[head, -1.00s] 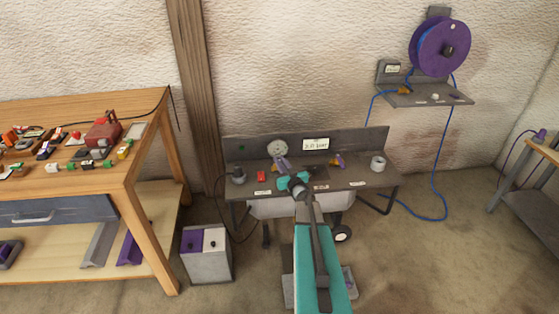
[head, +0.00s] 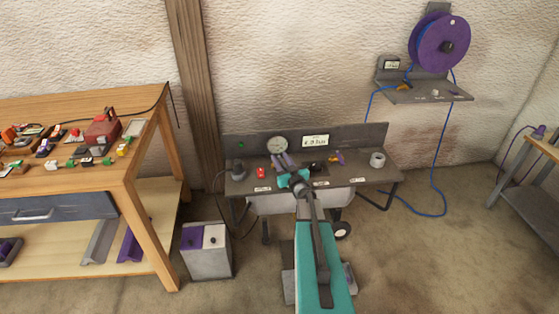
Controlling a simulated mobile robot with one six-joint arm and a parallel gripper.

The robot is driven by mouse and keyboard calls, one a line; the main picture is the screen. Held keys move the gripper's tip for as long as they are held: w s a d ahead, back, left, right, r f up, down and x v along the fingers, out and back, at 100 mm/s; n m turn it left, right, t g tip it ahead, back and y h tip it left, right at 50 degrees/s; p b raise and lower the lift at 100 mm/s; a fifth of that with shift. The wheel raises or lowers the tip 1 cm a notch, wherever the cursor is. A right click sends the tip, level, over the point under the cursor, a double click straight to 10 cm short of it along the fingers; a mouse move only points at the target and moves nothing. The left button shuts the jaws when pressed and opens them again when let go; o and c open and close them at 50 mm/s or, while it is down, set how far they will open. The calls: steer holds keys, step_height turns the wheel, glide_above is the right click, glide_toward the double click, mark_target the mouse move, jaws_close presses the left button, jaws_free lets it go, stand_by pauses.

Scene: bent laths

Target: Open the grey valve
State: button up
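My gripper (head: 283,160) reaches over the middle of the grey bench (head: 345,178), just in front of the round gauge (head: 277,145). Its purplish fingers look a little apart, but they are small, and I cannot tell whether anything is between them. I cannot clearly make out the grey valve; my gripper and wrist cover part of the bench top. A small dark part (head: 316,167) sits right of my gripper, with a yellow and purple fitting (head: 338,157) beyond it. A white display (head: 315,141) on the back panel shows a bar reading too small to read surely.
A grey knob-like part (head: 239,171) and a red piece (head: 260,172) stand at the bench's left. A light grey ring (head: 377,160) stands at its right. A purple reel (head: 440,44) with blue hose hangs on the wall. A cluttered wooden table (head: 145,100) is at left.

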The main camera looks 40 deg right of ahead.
steer(key=shift+b+v, duration=0.75)
steer(key=shift+v, duration=6)
steer(key=shift+c, duration=0.5)
